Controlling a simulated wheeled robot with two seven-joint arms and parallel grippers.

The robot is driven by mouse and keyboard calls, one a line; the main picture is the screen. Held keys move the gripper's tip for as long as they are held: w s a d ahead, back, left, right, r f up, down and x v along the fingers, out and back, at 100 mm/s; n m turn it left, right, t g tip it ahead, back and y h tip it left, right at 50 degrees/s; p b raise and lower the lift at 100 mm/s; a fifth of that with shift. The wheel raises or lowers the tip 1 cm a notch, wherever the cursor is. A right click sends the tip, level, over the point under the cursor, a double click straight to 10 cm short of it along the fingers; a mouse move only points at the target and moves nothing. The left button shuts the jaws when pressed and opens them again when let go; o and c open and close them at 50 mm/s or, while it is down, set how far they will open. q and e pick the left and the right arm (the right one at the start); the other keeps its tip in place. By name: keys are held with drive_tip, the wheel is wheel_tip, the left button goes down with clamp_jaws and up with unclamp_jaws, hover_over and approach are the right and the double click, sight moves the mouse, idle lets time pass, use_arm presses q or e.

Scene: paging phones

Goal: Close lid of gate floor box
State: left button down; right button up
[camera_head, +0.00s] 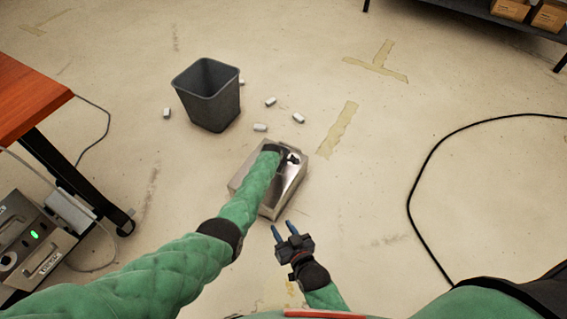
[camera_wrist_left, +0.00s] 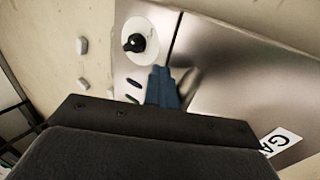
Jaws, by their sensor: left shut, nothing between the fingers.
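The metal floor box (camera_head: 270,208) sits on the floor at the middle of the head view, partly covered by my left arm. Its shiny lid (camera_wrist_left: 235,75) fills the right of the left wrist view and bears a white label (camera_wrist_left: 281,141) reading "GA", the rest cut off. A dark seam runs between the lid and a panel with a black knob (camera_wrist_left: 134,43) on a white disc. My left gripper (camera_head: 293,157) is over the box's far end, its blue fingers (camera_wrist_left: 163,86) shut and empty by the seam. I cannot tell whether the lid is flush. My right gripper (camera_head: 286,230) is open, empty, nearer me than the box.
A grey bin (camera_head: 210,108) stands beyond the box to the left, with several small white pieces (camera_head: 270,101) around it. A desk (camera_head: 30,95) and a device with a green light (camera_head: 30,240) are at left. A black cable (camera_head: 425,180) curves at right; floor between is clear.

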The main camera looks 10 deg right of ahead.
use_arm(q)
drive_tip(key=shift+s+a, duration=0.1)
